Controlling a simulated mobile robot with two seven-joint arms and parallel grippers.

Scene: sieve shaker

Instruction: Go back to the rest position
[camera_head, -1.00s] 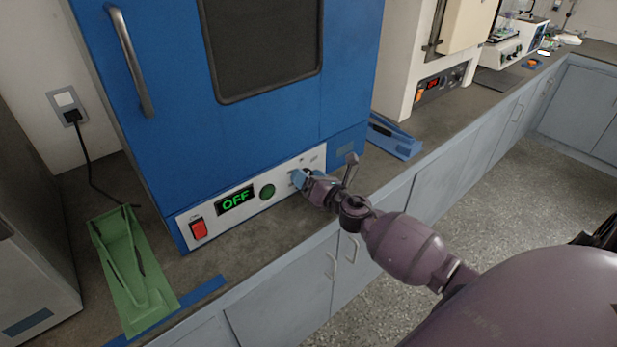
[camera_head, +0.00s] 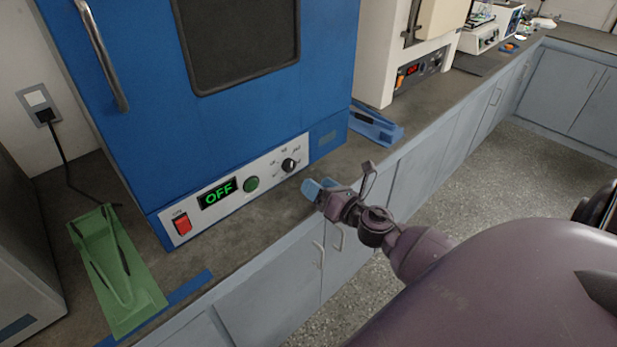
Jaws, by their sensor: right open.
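My right gripper (camera_head: 312,190) is in front of the blue oven's (camera_head: 180,130) control panel, over the counter's front edge. It is open and empty, with light blue fingertips, apart from the panel. The black knob (camera_head: 289,165) on the panel is fully visible, to the upper left of the gripper. The panel display (camera_head: 218,193) reads OFF, with a green button (camera_head: 251,184) and a red switch (camera_head: 182,224) beside it. My left gripper is not in view.
A green tray (camera_head: 118,275) lies on the counter at the left. A blue tray (camera_head: 377,127) lies right of the oven. A beige device (camera_head: 425,70) with a red display stands further back. The counter (camera_head: 235,243) is bare in front of the oven, and grey floor (camera_head: 500,180) is open at right.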

